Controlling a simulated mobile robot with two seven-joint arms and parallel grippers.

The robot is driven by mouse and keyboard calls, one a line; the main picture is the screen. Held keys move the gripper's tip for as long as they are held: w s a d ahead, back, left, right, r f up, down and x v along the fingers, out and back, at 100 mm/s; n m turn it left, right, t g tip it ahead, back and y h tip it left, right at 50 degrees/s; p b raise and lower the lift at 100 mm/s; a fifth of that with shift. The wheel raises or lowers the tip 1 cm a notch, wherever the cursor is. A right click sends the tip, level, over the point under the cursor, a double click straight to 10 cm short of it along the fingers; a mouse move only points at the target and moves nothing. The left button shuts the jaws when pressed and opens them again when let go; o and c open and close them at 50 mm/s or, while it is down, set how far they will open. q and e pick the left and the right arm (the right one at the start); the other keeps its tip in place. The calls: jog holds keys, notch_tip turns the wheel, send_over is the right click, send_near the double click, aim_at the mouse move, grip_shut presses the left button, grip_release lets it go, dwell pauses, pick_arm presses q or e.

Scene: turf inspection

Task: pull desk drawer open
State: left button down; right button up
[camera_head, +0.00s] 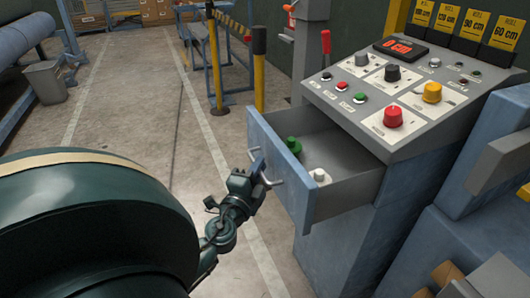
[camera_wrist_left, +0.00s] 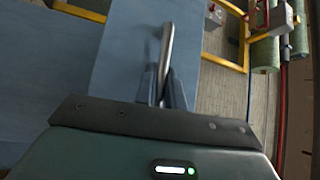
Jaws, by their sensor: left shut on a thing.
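The desk drawer (camera_head: 283,168) is a blue-fronted drawer in the control desk (camera_head: 355,205), and it stands well open toward the left. A green knob piece and a white piece lie inside it. Its metal bar handle (camera_head: 268,172) sticks out from the front. My left gripper (camera_head: 256,172) is at the handle, shut on it. In the left wrist view the fingers (camera_wrist_left: 162,88) close around the silver handle (camera_wrist_left: 167,45), with the blue drawer front (camera_wrist_left: 120,60) behind. My right gripper is in neither view.
The desk top carries a sloped panel (camera_head: 395,90) with red, yellow and grey knobs. Yellow and black posts (camera_head: 215,75) and a blue frame stand behind the drawer. A grey bin (camera_head: 46,82) stands at far left. The concrete floor (camera_head: 130,110) left of the drawer is clear.

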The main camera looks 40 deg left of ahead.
pick_arm(q)
jog(key=c, duration=1.6)
grip_release()
jog(key=shift+o, duration=0.5)
jog(key=shift+s+f, duration=0.1)
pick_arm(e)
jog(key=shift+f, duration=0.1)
